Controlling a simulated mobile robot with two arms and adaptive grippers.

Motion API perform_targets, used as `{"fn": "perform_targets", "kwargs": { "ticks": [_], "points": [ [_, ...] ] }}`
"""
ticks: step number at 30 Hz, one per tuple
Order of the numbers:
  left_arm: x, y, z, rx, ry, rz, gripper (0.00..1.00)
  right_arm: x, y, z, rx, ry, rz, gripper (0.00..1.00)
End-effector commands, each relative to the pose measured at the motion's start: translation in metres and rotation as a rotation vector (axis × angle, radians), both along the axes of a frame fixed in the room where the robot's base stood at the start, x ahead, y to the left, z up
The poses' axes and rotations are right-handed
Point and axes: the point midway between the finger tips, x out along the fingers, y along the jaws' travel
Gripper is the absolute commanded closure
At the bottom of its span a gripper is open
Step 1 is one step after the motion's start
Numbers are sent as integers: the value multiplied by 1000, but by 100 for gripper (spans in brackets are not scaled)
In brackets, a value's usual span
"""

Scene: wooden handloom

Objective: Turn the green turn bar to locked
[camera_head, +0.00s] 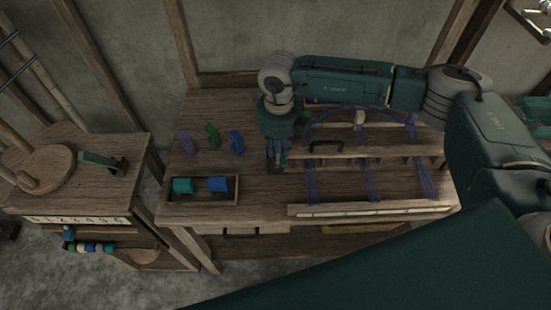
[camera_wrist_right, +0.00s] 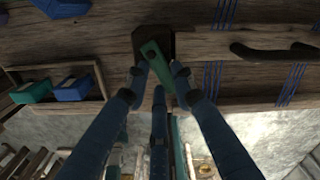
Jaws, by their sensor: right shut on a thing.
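The green turn bar (camera_wrist_right: 155,60) sits on a small dark plate (camera_wrist_right: 138,40) on the wooden loom top in the right wrist view. It lies at a slant there. My right gripper (camera_wrist_right: 160,76) is shut on the bar, with fingers on both sides of its near end. In the head view my right gripper (camera_head: 277,153) points down at the loom top, left of the purple-blue threads. It hides most of the bar there. No locked mark can be read. My left gripper is in neither view.
A wooden tray (camera_head: 204,203) with teal and blue blocks lies left of the gripper. Several coloured pieces (camera_head: 212,135) stand behind it. A dark handle (camera_head: 326,146) and blue threads (camera_head: 311,182) are close on the right. A side stand (camera_head: 60,200) is at far left.

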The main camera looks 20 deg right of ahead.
Motion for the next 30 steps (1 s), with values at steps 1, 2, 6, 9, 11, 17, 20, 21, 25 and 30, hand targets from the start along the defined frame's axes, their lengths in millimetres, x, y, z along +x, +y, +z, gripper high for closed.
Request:
{"fn": "perform_targets", "kwargs": {
  "ticks": [1,2,6,9,11,17,20,21,25,30],
  "points": [
    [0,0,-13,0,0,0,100,1,-2,-6,0,-2,45,100],
    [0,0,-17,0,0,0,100,1,-3,-6,0,-2,73,100],
    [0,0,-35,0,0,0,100,2,-7,-6,0,-4,206,100],
    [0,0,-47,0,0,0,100,2,-10,-6,1,-3,301,100],
    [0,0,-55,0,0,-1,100,3,-12,-6,0,-4,357,100],
    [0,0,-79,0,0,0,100,5,-17,-5,0,-3,546,100],
    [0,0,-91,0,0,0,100,8,-20,-5,-1,-4,642,100],
    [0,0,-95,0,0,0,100,8,-21,-5,-1,-4,679,100],
    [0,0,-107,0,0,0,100,10,-23,-4,-1,-3,794,100],
    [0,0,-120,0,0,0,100,13,-26,-3,-1,-3,925,100]
  ]
}}
